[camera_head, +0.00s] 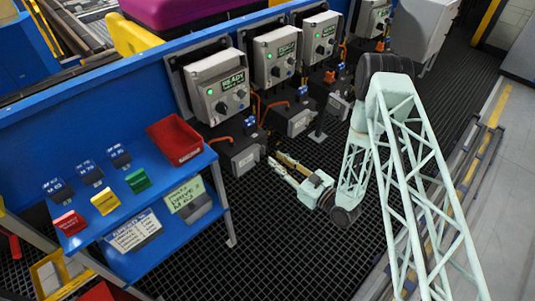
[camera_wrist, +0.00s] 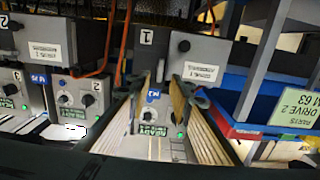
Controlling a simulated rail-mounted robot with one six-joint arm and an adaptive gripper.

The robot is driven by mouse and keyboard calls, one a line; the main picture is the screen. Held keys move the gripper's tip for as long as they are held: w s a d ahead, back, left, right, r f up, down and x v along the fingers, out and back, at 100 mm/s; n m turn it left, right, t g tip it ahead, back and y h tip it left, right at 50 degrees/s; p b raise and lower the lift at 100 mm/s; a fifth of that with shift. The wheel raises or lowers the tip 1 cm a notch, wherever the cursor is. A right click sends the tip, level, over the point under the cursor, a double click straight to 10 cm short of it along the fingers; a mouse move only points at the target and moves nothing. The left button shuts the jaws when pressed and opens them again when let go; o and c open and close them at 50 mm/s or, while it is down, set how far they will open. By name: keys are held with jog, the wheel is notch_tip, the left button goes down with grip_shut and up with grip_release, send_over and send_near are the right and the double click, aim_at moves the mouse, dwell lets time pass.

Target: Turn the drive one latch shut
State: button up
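The grey drive one control box (camera_head: 219,85) is the leftmost of a row, with a lit READY display. It also shows, upside down, in the wrist view (camera_wrist: 150,125). Below it is a dark drive unit with a grey front box (camera_head: 245,160). My gripper (camera_head: 275,160) is close to the right of the grey box. Its fingers (camera_wrist: 163,85) are apart, with nothing visibly between them.
A blue shelf (camera_head: 165,235) with a red bin (camera_head: 176,139) and coloured tags stands to the left. Neighbouring control boxes (camera_head: 277,55) and drive units with orange hoses (camera_head: 278,107) stand to the right. Grated floor (camera_head: 280,245) in front is clear.

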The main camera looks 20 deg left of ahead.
aim_at(263, 150)
jog(key=b+x, duration=0.1)
jog(key=x, duration=0.5)
jog(key=shift+a, duration=0.1)
dwell(0.3)
grip_shut()
